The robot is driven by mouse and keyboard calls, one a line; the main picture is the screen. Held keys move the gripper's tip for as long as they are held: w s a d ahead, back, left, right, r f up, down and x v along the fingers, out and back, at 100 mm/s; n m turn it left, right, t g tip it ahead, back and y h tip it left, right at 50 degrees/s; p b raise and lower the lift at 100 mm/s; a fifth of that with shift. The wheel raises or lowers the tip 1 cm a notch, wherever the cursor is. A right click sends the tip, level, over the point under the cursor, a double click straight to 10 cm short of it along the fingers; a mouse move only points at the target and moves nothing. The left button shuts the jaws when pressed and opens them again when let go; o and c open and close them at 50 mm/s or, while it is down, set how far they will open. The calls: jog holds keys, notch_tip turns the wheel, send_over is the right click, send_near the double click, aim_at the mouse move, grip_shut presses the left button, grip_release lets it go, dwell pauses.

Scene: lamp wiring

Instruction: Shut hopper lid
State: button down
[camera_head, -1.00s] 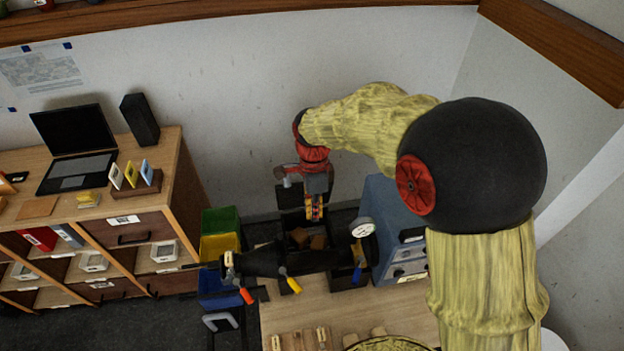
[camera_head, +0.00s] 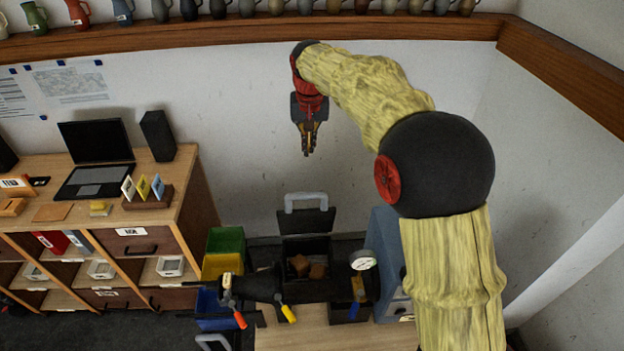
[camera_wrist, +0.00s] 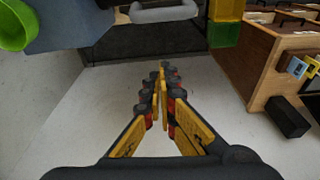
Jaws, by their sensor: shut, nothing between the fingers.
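The hopper (camera_head: 284,250) is a dark open box behind the bench, with brown blocks (camera_head: 306,267) inside. Its dark lid (camera_head: 317,221) stands open, raised at the back, with a grey handle (camera_head: 305,197) on top. In the wrist view the grey handle (camera_wrist: 165,12) shows at the top edge, with a dark panel below it. My gripper (camera_head: 307,153) hangs in the air above the lid, fingers down, clear of the handle. Its fingertips (camera_wrist: 163,72) are together in the wrist view, with nothing between them.
A black horizontal cylinder with coloured levers (camera_head: 262,287) and a round gauge (camera_head: 363,260) stand in front of the hopper. Green and yellow bins (camera_head: 222,265) are to its left, a blue-grey cabinet (camera_head: 385,250) to its right. The wall is close behind.

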notch_tip(320, 180, down, 12)
jog(key=s+p, duration=0.1)
jog(key=p, duration=0.2)
jog(key=shift+s+r+n, duration=0.15)
jog(key=shift+s+n, duration=0.15)
jog(key=shift+s+b, duration=0.1)
jog(key=shift+b, duration=0.25)
